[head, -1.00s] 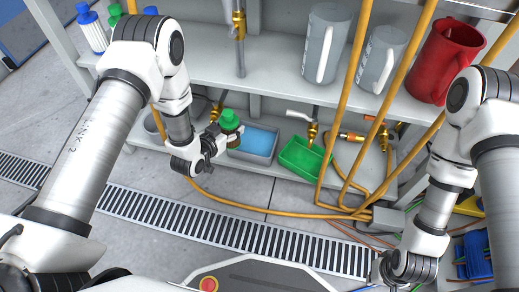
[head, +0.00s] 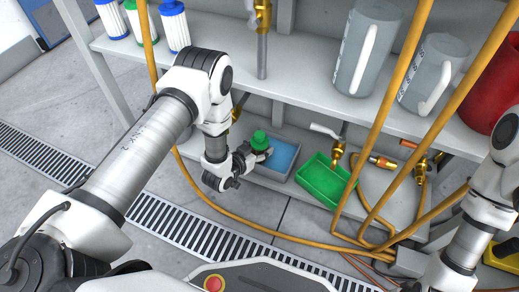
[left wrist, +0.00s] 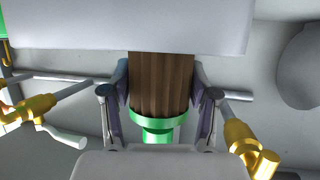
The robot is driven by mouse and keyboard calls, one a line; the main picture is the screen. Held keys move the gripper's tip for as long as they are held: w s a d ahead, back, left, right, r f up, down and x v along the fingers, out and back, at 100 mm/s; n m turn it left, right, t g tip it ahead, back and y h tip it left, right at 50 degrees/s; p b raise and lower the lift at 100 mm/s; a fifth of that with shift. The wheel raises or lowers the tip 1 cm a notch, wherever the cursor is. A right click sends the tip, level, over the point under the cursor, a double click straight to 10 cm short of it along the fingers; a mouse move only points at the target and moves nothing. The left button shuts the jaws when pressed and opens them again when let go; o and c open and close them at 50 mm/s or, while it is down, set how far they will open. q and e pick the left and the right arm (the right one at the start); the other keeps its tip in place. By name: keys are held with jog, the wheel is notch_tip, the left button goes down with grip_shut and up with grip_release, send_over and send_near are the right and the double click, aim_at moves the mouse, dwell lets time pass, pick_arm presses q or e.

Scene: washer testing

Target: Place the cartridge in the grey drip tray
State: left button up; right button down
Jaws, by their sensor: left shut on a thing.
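My left gripper (head: 258,153) is shut on the cartridge, which has a green cap (head: 260,140). In the left wrist view its brown pleated body (left wrist: 160,85) sits between the two fingers (left wrist: 160,95), with the green end toward the palm. The grey drip tray (head: 289,175) holds blue liquid and stands on the lower shelf; the cartridge is at its left part in the head view. The cartridge's far end is hidden behind a pale grey surface (left wrist: 60,25) in the wrist view. I cannot tell whether it touches the tray floor. My right gripper is out of view.
A green tray (head: 325,182) stands just right of the grey one. Brass taps (head: 340,150) and orange hoses (head: 385,120) are close by. The upper shelf (head: 300,92) overhangs, with grey jugs (head: 366,48) and white-and-blue cartridges (head: 175,27). A floor grate (head: 170,217) lies in front.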

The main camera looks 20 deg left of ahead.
pick_arm(q)
jog(key=o, duration=1.3)
jog(key=shift+f, duration=0.1)
jog(key=p+v, duration=0.7)
jog(key=v, duration=0.5)
